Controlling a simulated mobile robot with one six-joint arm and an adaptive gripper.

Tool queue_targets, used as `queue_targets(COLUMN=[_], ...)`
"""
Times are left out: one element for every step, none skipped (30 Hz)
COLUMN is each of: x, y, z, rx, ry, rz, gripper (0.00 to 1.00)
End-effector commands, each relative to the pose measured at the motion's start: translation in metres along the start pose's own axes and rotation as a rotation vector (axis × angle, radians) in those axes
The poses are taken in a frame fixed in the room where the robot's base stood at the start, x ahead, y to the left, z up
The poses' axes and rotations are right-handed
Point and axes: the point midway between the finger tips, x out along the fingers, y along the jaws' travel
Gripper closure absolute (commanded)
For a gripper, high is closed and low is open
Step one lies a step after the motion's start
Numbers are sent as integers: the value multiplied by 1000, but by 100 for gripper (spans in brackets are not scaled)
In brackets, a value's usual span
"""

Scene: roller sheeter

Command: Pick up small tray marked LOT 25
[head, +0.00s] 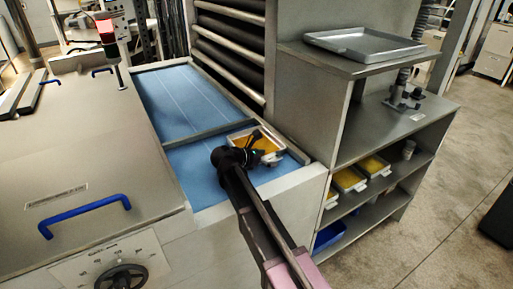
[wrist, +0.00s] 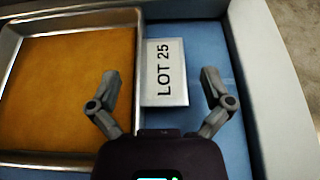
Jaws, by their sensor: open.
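The small tray (wrist: 70,157) is a shallow metal tray with an orange-yellow fill, on the left of the wrist view. A light label tab (wrist: 165,72) reading LOT 25 sticks out from its right side. My gripper (wrist: 162,78) is open, with one finger on each side of the tab and no contact that I can make out.
The blue belt (head: 185,100) has a raised metal frame around it and a crossbar. A shelf unit (head: 318,100) stands to the right, with an empty metal tray (head: 364,47) on top and several yellow-filled trays (head: 347,179) lower down. Rollers (head: 228,50) rise behind the belt.

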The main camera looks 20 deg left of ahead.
Motion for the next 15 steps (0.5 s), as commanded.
queue_targets(x=[0, 0, 0, 0, 0, 0, 0, 0, 0, 0, 0, 0, 0, 0, 0], y=[0, 0, 0, 0, 0, 0, 0, 0, 0, 0, 0, 0, 0, 0, 0], z=[0, 0, 0, 0, 0, 0, 0, 0, 0, 0, 0, 0, 0, 0, 0], rx=[0, 0, 0, 0, 0, 0, 0, 0, 0, 0, 0, 0, 0, 0, 0], ry=[0, 0, 0, 0, 0, 0, 0, 0, 0, 0, 0, 0, 0, 0, 0], rz=[0, 0, 0, 0, 0, 0, 0, 0, 0, 0, 0, 0, 0, 0, 0], gripper=[0, 0, 0, 0, 0, 0, 0, 6, 18, 27, 36, 48, 56, 65, 77])
